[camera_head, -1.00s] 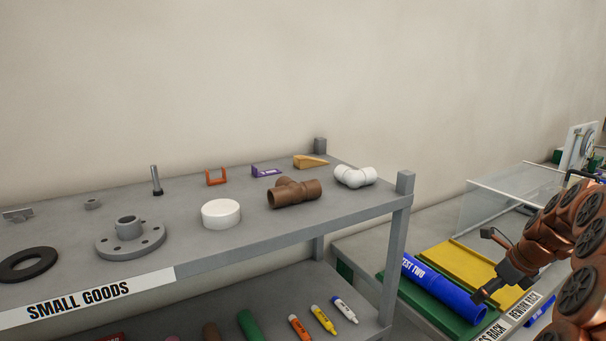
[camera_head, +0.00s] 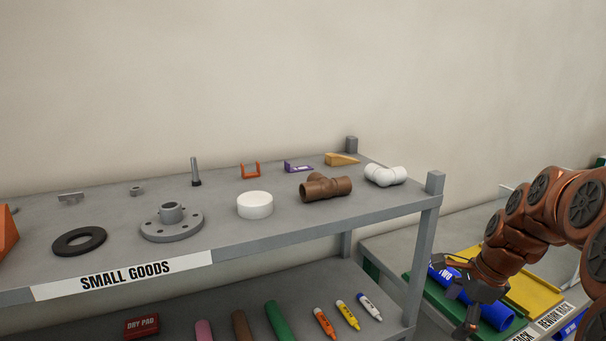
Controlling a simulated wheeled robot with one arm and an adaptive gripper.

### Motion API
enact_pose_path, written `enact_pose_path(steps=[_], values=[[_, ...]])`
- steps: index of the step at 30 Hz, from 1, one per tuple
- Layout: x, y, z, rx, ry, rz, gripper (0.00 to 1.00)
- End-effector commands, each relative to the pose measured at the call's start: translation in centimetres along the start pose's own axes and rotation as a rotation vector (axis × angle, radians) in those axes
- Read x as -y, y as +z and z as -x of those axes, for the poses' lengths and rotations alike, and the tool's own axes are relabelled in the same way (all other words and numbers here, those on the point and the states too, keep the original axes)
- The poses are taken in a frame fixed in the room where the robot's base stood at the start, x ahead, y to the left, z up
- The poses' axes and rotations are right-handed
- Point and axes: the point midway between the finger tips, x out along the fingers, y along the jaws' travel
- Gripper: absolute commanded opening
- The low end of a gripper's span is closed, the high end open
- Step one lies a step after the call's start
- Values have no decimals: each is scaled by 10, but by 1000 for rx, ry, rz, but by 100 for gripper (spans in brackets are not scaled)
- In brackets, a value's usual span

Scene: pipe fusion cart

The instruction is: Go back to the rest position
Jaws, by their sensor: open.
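My gripper (camera_head: 456,297) hangs at the lower right, at the end of my copper-coloured arm. Its fingers are apart and I see nothing between them. In the picture it overlaps the blue pipe (camera_head: 497,315) lettered "TWO", which lies on a green tray (camera_head: 431,309). I cannot tell how far above the pipe the gripper is. The gripper is to the right of the grey shelf unit's corner post (camera_head: 433,190).
The grey "SMALL GOODS" shelf (camera_head: 330,226) holds a grey flange (camera_head: 172,226), black ring (camera_head: 79,242), white cap (camera_head: 255,205), brown tee (camera_head: 326,188) and white elbow (camera_head: 385,176). Markers (camera_head: 347,315) lie below. A yellow tray (camera_head: 533,296) is at right.

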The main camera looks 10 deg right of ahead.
Motion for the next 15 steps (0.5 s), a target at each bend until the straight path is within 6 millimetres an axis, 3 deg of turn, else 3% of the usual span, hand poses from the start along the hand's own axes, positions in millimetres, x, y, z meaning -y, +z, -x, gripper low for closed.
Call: enact_pose_path(steps=[1, 6, 15], values=[[-16, 21, 0, -7, 23, 115, 93], [-71, 67, -5, -20, 107, 489, 93], [-178, 107, -11, -21, 262, 1123, 93]])
